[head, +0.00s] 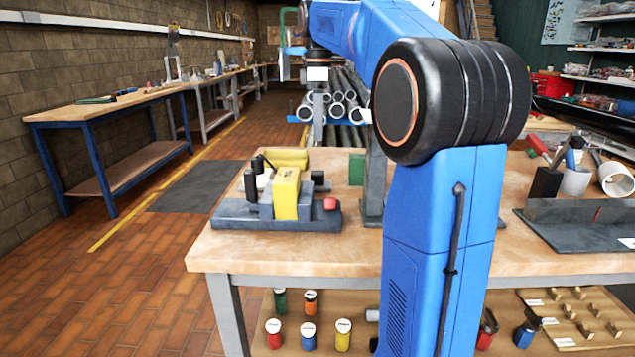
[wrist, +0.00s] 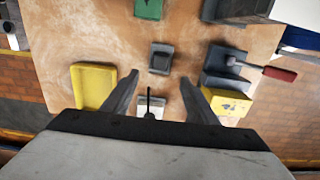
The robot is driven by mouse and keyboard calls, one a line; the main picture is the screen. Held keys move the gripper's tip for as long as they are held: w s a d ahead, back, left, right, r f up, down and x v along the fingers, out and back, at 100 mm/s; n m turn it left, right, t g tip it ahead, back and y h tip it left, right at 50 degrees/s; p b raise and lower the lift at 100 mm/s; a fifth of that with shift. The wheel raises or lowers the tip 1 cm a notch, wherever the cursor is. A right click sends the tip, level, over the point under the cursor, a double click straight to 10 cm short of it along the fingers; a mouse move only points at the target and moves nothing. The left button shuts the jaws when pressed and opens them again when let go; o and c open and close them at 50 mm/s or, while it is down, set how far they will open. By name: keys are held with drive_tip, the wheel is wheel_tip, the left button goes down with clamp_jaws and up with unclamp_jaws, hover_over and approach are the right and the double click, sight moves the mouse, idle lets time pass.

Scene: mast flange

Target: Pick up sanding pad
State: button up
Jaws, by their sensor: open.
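A small dark grey block with a raised top (wrist: 161,58) lies on the wooden bench top in the wrist view and looks like the sanding pad, though no label confirms it. In the head view it shows as a small dark shape (head: 320,182) behind the grey fixture. My gripper (wrist: 160,78) is open and empty, with one finger on each side of the picture's middle. The block appears between and just beyond the fingertips, apart from both. The height left between them is hard to judge. In the head view my arm hides part of the scene.
A yellow tray (wrist: 93,85) lies left of the fingers. A grey fixture with a yellow block (wrist: 228,105) and a red-handled tool (wrist: 278,73) stands right. A green block (wrist: 148,8) is at the top, a white object (wrist: 150,108) between the fingers. Bare wood surrounds the dark block.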

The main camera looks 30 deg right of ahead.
sight(317, 172)
wheel_tip(317, 172, down, 14)
drive_tip(key=shift+a+r, duration=0.15)
idle(0.5)
drive_tip(key=c, duration=1.2)
drive_tip(key=shift+c, duration=0.2)
wheel_tip(317, 172, up, 10)
drive_tip(key=shift+r, duration=0.1)
